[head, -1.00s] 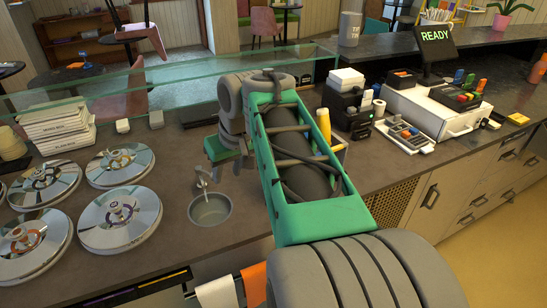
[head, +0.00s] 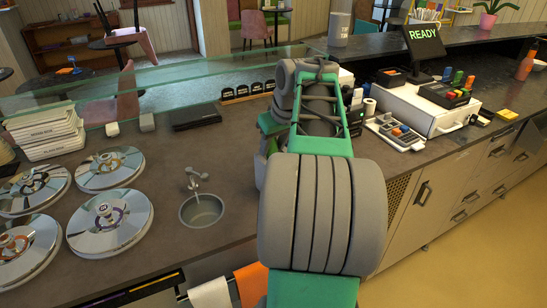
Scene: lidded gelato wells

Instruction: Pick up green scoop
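I cannot make out a green scoop in the head view. The green parts near the middle belong to my own arm, which covers much of the counter there. My gripper (head: 264,150) is mostly hidden behind my arm, right of the small round sink. Its fingertips do not show, so I cannot tell whether it is open or holds anything.
Several silver lids (head: 110,222) lie on the counter at the left. The round sink (head: 202,212) with its tap sits left of my arm. A glass screen (head: 150,90) runs along the back. A cash register (head: 436,102) stands at the right.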

